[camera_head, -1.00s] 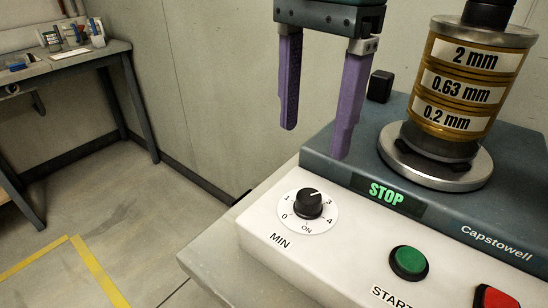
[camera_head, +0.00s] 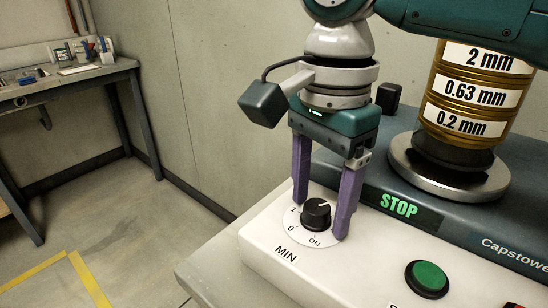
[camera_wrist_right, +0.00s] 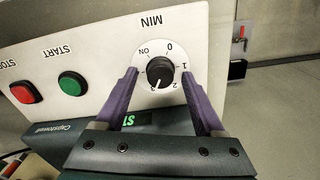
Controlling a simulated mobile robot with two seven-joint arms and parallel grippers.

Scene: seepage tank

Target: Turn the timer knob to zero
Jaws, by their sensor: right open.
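The timer knob (camera_head: 316,214) is black with a white pointer line, on a round white dial (camera_head: 297,234) marked 0 to 4 and ON, labelled MIN. In the right wrist view the knob (camera_wrist_right: 160,72) has its pointer near 3, not at 0. My right gripper (camera_head: 320,222) is open. Its two purple fingers stand on either side of the knob, with a visible gap to it; in the right wrist view the fingers (camera_wrist_right: 160,82) also flank the knob. A green STOP display (camera_head: 398,206) is lit on the machine. My left gripper is not in view.
A green START button (camera_head: 427,278) is on the panel right of the dial, and a red button (camera_wrist_right: 26,92) shows in the right wrist view. A stack of brass sieves (camera_head: 464,105) stands on the machine. A workbench (camera_head: 62,78) stands at the back left.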

